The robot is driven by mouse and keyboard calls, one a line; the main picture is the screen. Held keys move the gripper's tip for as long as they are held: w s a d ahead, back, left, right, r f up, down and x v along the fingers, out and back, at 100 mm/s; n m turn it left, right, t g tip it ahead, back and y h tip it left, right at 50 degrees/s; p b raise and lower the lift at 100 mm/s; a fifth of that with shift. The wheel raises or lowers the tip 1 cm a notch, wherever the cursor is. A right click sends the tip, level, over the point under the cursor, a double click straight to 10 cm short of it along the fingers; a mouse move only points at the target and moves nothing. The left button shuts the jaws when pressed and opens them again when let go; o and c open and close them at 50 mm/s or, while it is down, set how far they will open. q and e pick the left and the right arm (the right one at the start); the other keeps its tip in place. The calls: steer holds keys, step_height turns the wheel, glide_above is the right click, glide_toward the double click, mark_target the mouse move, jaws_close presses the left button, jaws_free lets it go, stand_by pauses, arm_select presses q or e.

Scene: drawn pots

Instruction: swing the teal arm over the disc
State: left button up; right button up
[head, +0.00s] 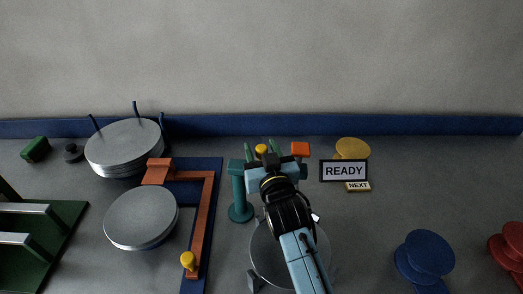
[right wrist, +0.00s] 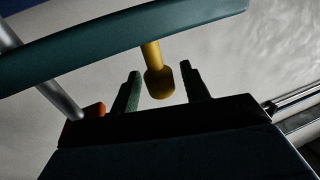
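The teal arm (head: 237,167) sits on a teal post with a round base and is partly hidden behind my right gripper. It crosses the top of the right wrist view (right wrist: 120,38). Its yellow knob (head: 261,149) sits between the fingers of my right gripper (head: 262,152). In the right wrist view, the knob (right wrist: 159,80) has a gap to each finger of the open gripper (right wrist: 158,88). A grey disc (head: 264,262) lies nearer than the post, partly covered by my right arm. My left gripper is not in view.
An orange arm (head: 206,220) with a yellow knob stands beside a silver disc (head: 140,216) at left. Another round stack (head: 124,145) is behind it. A READY sign (head: 344,171) and blue discs (head: 430,252) are at right. A blue strip (head: 420,126) borders the back.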

steer(key=shift+s+f, duration=0.15)
steer(key=shift+s, duration=0.4)
steer(key=s+d+b, duration=0.1)
steer(key=s+d, duration=0.1)
steer(key=s, duration=1)
steer(key=shift+s, duration=0.1)
steer(key=shift+c, duration=0.5)
